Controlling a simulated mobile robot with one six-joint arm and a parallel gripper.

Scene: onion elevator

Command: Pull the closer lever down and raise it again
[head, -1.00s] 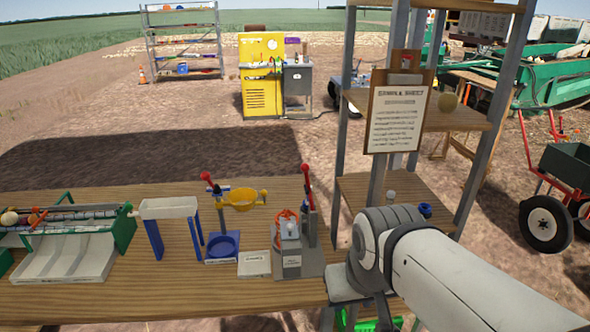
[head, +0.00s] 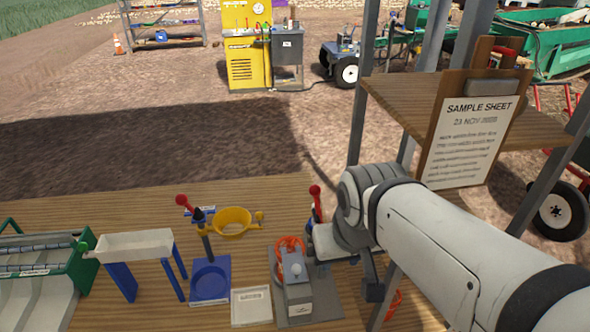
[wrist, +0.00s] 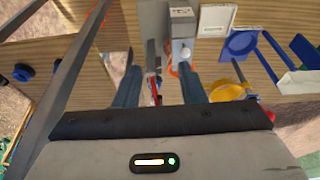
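The closer (head: 296,283) is a small grey machine with a white knob and orange parts, standing on a grey plate on the table. Its upright lever has a red knob (head: 315,190) and stands behind the machine; its lower part is partly hidden by my wrist in the head view. In the wrist view the closer (wrist: 181,50) is near the top middle. My gripper (wrist: 160,70) is open, its two blue-grey fingers apart. The lever's red and grey parts (wrist: 154,88) show between them; I cannot tell whether they touch.
To the left stand a blue base (head: 210,280) with a yellow ring (head: 232,222) and another red-knobbed lever (head: 182,200), a white tray (head: 135,244) on blue legs, and a white square (head: 251,306). A shelf post and the sample sheet (head: 468,130) are at the right.

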